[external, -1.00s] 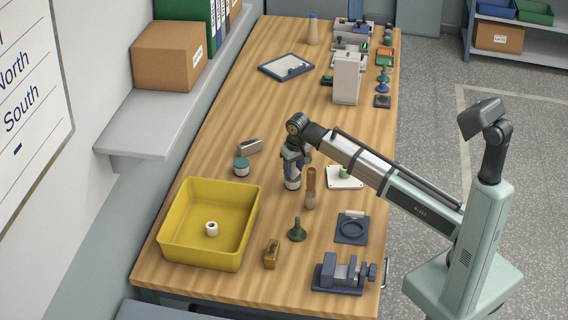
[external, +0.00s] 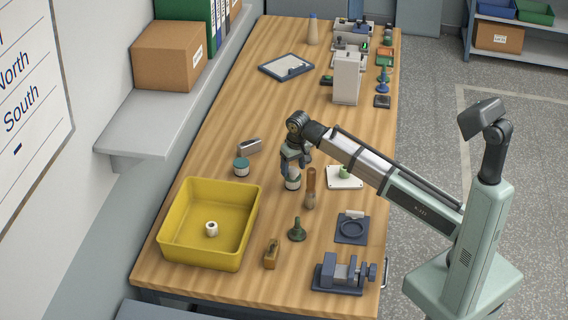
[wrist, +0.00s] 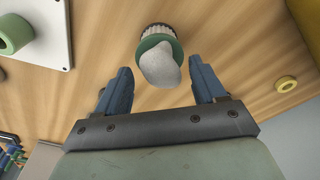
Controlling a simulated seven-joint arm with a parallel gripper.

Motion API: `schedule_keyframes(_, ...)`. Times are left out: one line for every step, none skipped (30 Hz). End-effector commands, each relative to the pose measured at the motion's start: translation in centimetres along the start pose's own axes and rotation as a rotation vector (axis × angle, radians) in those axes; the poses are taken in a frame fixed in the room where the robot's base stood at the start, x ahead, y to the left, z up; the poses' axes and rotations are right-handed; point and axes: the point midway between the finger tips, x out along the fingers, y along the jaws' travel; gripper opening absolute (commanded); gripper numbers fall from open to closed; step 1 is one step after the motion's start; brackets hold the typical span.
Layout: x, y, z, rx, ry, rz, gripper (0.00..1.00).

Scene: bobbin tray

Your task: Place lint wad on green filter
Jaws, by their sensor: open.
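The lint wad (wrist: 161,65), a pale grey rounded lump, rests on the green top (wrist: 174,44) of a short ribbed cylinder in the wrist view. I take this green-topped piece to be the green filter; its pale lower part (external: 292,184) shows under my gripper in the external view. My gripper (wrist: 161,70) is open, with one blue finger on each side of the wad and visible gaps between. In the external view my gripper (external: 292,162) is directly above the cylinder and hides its top and the wad.
A brown-handled tool (external: 310,190) stands close to the right of my gripper. A white plate (external: 346,184) with a green ring lies beyond it. A teal-lidded jar (external: 241,167) is to the left, and a yellow bin (external: 248,225) at front left.

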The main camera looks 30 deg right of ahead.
Motion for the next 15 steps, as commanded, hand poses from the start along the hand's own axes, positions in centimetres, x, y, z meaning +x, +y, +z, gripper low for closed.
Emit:
schedule_keyframes(-0.7,0.0,-0.1,0.000,0.002,-0.001,0.70)
schedule_keyframes(-1.1,-0.1,-0.1,0.000,0.002,-0.001,0.70)
schedule_keyframes(-1.7,0.0,-0.1,0.000,0.002,-0.001,0.70)
schedule_keyframes(-2.2,0.0,-0.1,0.000,0.002,-0.001,0.70)
schedule_keyframes(-2.8,-0.1,-0.1,0.000,0.002,-0.001,0.70)
schedule_keyframes(-3.5,-0.1,-0.1,0.000,0.003,-0.001,0.70)
schedule_keyframes(-4.0,-0.1,-0.1,0.000,0.002,-0.001,0.70)
schedule_keyframes(-4.5,-0.1,-0.1,0.000,0.002,-0.001,0.70)
schedule_keyframes(-5.3,-0.1,-0.1,0.000,0.003,-0.001,0.70)
schedule_keyframes(-5.8,-0.1,-0.1,0.000,0.002,-0.001,0.70)
schedule_keyframes(-6.3,-0.1,-0.1,0.000,0.002,-0.001,0.70)
schedule_keyframes(-6.9,-0.1,-0.1,0.000,0.002,-0.001,0.70)
schedule_keyframes(-7.4,-0.1,-0.1,0.000,0.002,-0.001,0.70)
schedule_keyframes(-7.8,-0.1,-0.1,0.000,0.002,-0.001,0.70)
schedule_keyframes(-8.4,-0.1,-0.1,0.000,0.001,0.000,0.70)
